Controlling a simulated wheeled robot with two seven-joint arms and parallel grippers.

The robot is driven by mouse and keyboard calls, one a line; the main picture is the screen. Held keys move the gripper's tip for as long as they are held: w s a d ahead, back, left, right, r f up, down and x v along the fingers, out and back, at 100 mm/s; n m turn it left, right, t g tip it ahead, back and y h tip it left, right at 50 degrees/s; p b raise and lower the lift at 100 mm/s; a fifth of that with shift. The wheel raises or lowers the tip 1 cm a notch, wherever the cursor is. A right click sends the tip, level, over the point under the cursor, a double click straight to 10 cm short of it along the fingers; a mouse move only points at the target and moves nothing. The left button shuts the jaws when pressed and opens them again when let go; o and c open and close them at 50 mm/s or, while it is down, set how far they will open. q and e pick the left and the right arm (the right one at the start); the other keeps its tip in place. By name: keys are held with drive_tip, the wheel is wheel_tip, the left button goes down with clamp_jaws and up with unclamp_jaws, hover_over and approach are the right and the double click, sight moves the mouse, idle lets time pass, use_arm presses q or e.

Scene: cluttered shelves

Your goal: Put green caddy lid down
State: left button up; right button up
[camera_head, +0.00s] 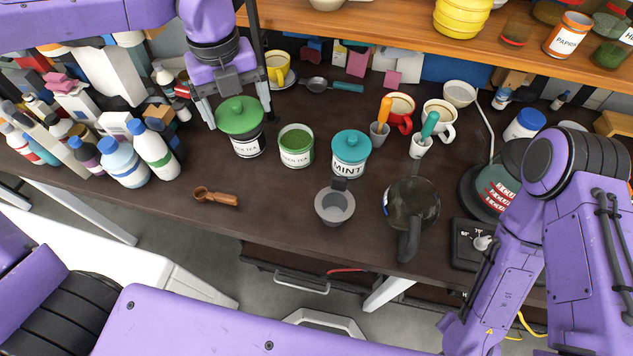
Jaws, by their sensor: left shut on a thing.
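The green caddy lid (239,115) is between the fingers of my left gripper (238,108), which is shut on it. The lid is over a dark caddy with a white label (247,146); I cannot tell whether it touches the rim. To the right stands a green tea caddy (296,148) without a lid, its green contents showing. Further right is a mint caddy with a teal lid (351,146). My right arm comes in from the right; its gripper is not in view.
Bottles (123,162) crowd the left side. A wooden scoop (216,197), a grey strainer cup (335,205) and a dark kettle (411,207) stand near the front. A wooden shelf (400,32) overhangs the back.

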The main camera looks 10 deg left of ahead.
use_arm(q)
drive_tip(key=s+d+f+n+b, duration=0.1)
drive_tip(key=s+d+f+n, duration=0.2)
drive_tip(key=s+d, duration=0.45)
drive_tip(key=s+d+f+n+b, duration=0.1)
drive_tip(key=s+d+f+n, duration=0.2)
drive_tip(key=s, duration=0.8)
drive_tip(key=p, duration=0.5)
hover_over(278, 202)
wheel_tip(278, 202, down, 9)
drive_tip(key=shift+f, duration=0.2)
wheel_tip(278, 202, down, 3)
drive_tip(key=shift+r, duration=0.15)
drive_tip(key=shift+f, duration=0.5)
drive_tip(key=o, duration=0.7)
drive_tip(key=shift+r, duration=0.5)
wheel_tip(278, 202, up, 12)
drive_tip(key=shift+f+b, duration=0.2)
drive_tip(key=shift+b, duration=0.15)
